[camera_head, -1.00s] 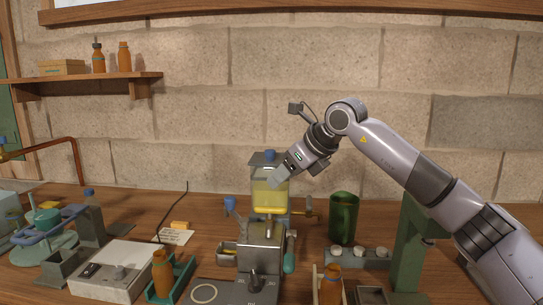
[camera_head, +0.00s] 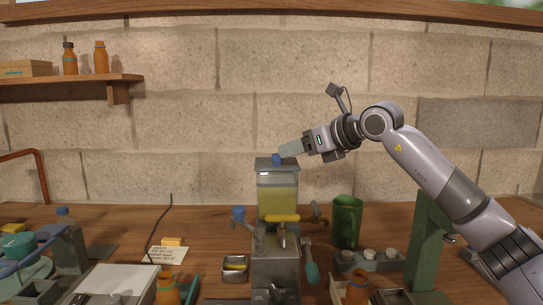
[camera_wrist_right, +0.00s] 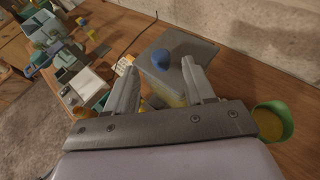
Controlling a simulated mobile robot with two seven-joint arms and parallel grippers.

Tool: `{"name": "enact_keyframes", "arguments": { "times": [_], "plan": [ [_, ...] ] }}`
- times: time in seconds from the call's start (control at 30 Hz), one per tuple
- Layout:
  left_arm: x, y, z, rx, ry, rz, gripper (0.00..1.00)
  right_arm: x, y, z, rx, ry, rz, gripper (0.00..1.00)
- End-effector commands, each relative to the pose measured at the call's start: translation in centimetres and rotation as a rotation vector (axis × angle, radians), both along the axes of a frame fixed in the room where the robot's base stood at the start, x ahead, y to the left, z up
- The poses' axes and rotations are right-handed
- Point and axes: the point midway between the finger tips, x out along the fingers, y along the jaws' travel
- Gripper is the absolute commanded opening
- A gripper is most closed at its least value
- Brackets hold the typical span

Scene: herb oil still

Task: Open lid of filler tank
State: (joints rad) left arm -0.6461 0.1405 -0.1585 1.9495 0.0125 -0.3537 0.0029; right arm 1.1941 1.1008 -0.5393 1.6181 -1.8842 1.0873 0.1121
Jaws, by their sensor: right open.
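The filler tank (camera_head: 277,198) is a clear box of yellow oil on top of the grey filler machine (camera_head: 276,268). Its flat grey lid (camera_head: 265,164) lies on top, with a round blue knob (camera_head: 277,159). The lid (camera_wrist_right: 190,73) and the blue knob (camera_wrist_right: 160,59) also show in the right wrist view. My right gripper (camera_head: 284,151) is at the knob's right side, just above the lid. In the right wrist view its two fingers (camera_wrist_right: 158,80) are apart with nothing held, and the knob appears beyond and between them. My left gripper is out of view.
A green cup (camera_head: 346,222) stands right of the filler, behind a grey rack (camera_head: 370,262) with several white-topped items. A small metal tray (camera_head: 235,268) and a note (camera_head: 166,255) lie to the left. Orange bottles (camera_head: 167,289) stand in front. A stone wall is behind.

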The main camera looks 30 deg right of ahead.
Motion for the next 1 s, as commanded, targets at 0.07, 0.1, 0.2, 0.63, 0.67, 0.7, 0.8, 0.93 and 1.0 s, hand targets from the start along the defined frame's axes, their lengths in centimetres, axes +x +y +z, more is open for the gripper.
{"name": "enact_keyframes", "arguments": {
  "times": [0.07, 0.1, 0.2, 0.63, 0.67, 0.7, 0.8, 0.93, 1.0],
  "plan": [
    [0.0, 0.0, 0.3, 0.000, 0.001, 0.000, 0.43, 0.7, 0.2, -0.2, 0.003, 0.003, 0.001, 0.53],
    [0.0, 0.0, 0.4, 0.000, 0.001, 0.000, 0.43, 1.1, 0.4, -0.4, 0.003, 0.004, 0.003, 0.53],
    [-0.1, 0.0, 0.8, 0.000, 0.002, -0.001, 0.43, 2.6, 0.7, -1.0, 0.003, 0.004, 0.003, 0.53],
    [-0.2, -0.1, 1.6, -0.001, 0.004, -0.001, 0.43, 6.3, 1.5, -2.7, 0.000, 0.002, 0.001, 0.53],
    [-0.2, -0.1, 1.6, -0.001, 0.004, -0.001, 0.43, 6.3, 1.5, -2.7, 0.000, 0.002, 0.000, 0.53],
    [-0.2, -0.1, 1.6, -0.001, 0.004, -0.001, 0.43, 6.3, 1.5, -2.7, 0.000, 0.002, 0.000, 0.53],
    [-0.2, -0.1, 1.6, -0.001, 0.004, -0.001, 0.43, 6.3, 1.5, -2.7, 0.000, 0.002, 0.000, 0.53],
    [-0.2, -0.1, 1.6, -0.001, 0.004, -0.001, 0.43, 6.3, 1.5, -2.7, 0.000, 0.002, 0.001, 0.27],
    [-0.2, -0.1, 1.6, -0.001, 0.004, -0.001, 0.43, 6.2, 1.5, -2.7, 0.000, 0.002, 0.001, 0.05]
  ]
}}
